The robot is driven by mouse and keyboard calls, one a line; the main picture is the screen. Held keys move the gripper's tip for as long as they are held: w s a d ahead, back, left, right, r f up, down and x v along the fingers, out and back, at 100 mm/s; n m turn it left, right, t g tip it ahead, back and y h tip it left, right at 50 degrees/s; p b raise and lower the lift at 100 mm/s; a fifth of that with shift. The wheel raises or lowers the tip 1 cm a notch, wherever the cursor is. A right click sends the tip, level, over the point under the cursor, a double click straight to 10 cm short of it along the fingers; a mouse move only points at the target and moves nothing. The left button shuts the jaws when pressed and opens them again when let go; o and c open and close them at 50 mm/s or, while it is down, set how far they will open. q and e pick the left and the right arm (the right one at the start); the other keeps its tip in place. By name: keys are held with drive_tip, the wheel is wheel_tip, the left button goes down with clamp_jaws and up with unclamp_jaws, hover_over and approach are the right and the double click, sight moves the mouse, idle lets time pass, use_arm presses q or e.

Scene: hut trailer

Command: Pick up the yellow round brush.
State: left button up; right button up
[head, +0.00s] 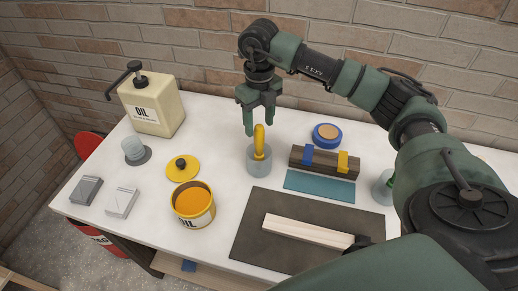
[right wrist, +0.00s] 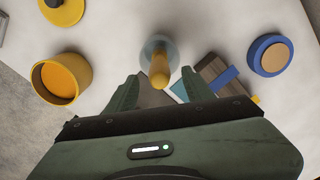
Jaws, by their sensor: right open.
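The yellow round brush (head: 259,141) stands upright, handle up, in a clear glass jar (head: 258,167) near the middle of the table. Its lower end is hard to make out through the glass. My right gripper (head: 259,126) is open and points down, its fingertips close to the handle's top. In the right wrist view the handle (right wrist: 159,72) shows in line with the gap between the open fingers (right wrist: 160,76). I cannot tell whether a finger touches it. My left gripper is not in view.
An open orange paint tin (head: 192,205) and its yellow lid (head: 182,168) are left of the jar. A wooden block with blue and yellow clips (head: 325,164) and a blue tape roll (head: 327,135) are right. A dark mat (head: 255,237) with a wood strip lies in front.

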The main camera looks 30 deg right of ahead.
sight(259, 137)
wheel_tip(259, 137, down, 5)
drive_tip(key=p, duration=0.3)
drive_tip(key=shift+f, duration=0.55)
clamp_jaws()
